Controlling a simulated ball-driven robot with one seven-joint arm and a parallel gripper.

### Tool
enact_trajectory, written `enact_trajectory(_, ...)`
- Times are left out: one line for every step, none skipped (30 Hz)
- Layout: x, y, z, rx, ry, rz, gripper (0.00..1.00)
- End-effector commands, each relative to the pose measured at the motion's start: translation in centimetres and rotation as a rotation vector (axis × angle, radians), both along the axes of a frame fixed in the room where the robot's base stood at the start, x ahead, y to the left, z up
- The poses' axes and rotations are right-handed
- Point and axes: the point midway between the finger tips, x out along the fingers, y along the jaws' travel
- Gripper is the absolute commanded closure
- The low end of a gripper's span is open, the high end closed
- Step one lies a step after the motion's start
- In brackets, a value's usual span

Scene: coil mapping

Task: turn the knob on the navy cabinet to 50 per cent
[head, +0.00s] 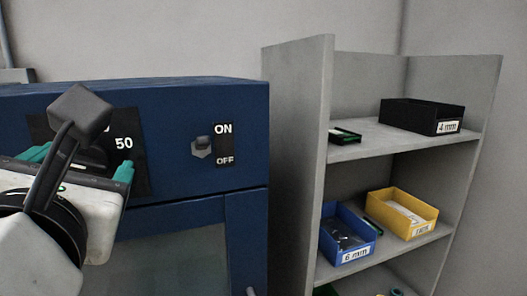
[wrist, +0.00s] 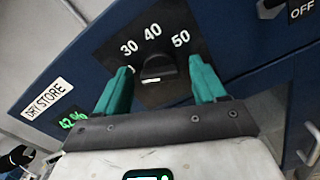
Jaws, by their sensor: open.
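The navy cabinet (head: 172,100) fills the left of the head view. Its black dial plate (wrist: 184,24) shows 30, 40 and 50 in the wrist view. The dark knob (wrist: 158,68) sits below these numbers; I cannot tell exactly where it points. A green display (wrist: 74,119) reads 42% beside a DRY STORE label (wrist: 48,98). My gripper (wrist: 160,72) is open, with one teal finger on each side of the knob; contact is unclear. In the head view my gripper (head: 80,162) and arm cover much of the dial.
An ON/OFF toggle switch (head: 202,147) is right of the dial. A grey shelf unit (head: 297,150) stands right of the cabinet, with a black bin (head: 415,117), a blue bin (head: 350,245) and a yellow bin (head: 415,228).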

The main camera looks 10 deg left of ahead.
Motion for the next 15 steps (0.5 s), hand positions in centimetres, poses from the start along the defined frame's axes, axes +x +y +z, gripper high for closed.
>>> enact_trajectory(0.02, 0.02, 0.00, 0.000, 0.000, 0.000, 0.30)
enact_trajectory(0.01, 0.03, 0.01, 0.000, 0.000, 0.001, 0.30)
enact_trajectory(0.01, 0.03, 0.01, 0.000, 0.000, 0.001, 0.30)
enact_trajectory(0.00, 0.01, 0.00, 0.000, 0.000, 0.000, 0.30)
enact_trajectory(0.00, 0.02, 0.01, 0.000, 0.000, 0.001, 0.30)
enact_trajectory(0.00, 0.01, 0.00, 0.000, 0.000, 0.000, 0.31)
enact_trajectory(-0.01, 0.02, 0.01, 0.000, 0.000, 0.000, 0.34)
enact_trajectory(0.00, 0.01, 0.00, 0.000, 0.000, 0.000, 0.36)
enact_trajectory(-0.01, 0.00, 0.00, 0.000, 0.000, 0.000, 0.40)
enact_trajectory(-0.01, 0.00, 0.00, 0.000, 0.000, 0.000, 0.43)
enact_trajectory(-0.01, 0.00, 0.00, 0.000, 0.000, 0.000, 0.46)
enact_trajectory(-0.01, 0.00, 0.00, 0.000, 0.000, 0.000, 0.50)
enact_trajectory(-0.02, 0.00, 0.00, 0.000, 0.000, 0.000, 0.53)
enact_trajectory(-0.02, 0.00, 0.00, 0.000, 0.000, 0.000, 0.56)
enact_trajectory(-0.02, 0.00, 0.00, 0.000, 0.000, 0.000, 0.59)
